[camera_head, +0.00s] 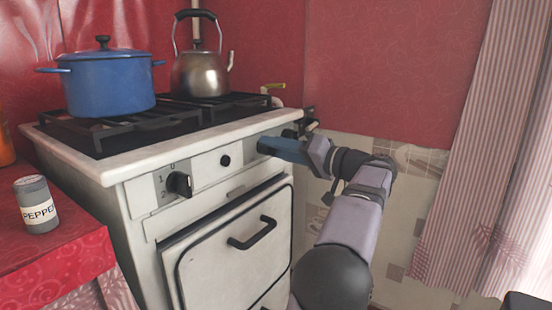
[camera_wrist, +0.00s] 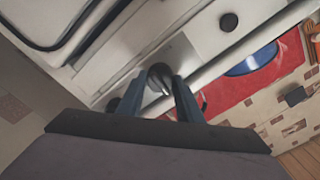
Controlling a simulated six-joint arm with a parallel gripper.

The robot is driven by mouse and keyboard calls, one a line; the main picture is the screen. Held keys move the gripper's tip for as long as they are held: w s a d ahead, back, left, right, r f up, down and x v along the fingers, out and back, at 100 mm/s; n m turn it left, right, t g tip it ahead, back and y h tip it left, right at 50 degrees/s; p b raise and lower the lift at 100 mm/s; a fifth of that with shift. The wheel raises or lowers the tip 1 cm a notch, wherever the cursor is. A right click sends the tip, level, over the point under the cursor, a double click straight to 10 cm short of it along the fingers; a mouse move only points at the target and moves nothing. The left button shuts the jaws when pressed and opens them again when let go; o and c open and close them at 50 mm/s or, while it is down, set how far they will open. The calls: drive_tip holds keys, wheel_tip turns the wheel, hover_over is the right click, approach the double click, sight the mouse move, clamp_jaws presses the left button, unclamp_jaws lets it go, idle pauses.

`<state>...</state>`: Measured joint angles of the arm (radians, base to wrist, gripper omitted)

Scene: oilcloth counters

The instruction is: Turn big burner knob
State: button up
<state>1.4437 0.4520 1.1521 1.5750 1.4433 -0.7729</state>
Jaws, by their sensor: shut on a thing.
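The white stove's front panel (camera_head: 205,168) carries a dark knob (camera_head: 179,184) on its left, with the marks 0, 1 and 2 around it. My gripper (camera_head: 264,146) is at the right end of this panel, its blue fingers reaching in from the right. In the wrist view my gripper (camera_wrist: 158,86) is shut on a dark knob (camera_wrist: 160,72), which sits between the two fingertips. The fingers hide most of this knob in the head view. I cannot tell its turn angle or read its marks.
A round black button (camera_head: 225,160) lies between the knobs. The oven door handle (camera_head: 253,234) juts out below. A blue pot (camera_head: 107,84) and a steel kettle (camera_head: 199,74) stand on the burners. A pepper tin (camera_head: 36,205) stands on the red counter (camera_head: 60,245) at left.

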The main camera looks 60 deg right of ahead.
drive_tip(key=shift+n, duration=0.4)
drive_tip(key=o, duration=1)
drive_tip(key=shift+o, duration=0.2)
drive_tip(key=shift+s, duration=0.15)
drive_tip(key=s+b, duration=0.1)
drive_tip(key=s, duration=0.6)
drive_tip(key=shift+s, duration=0.4)
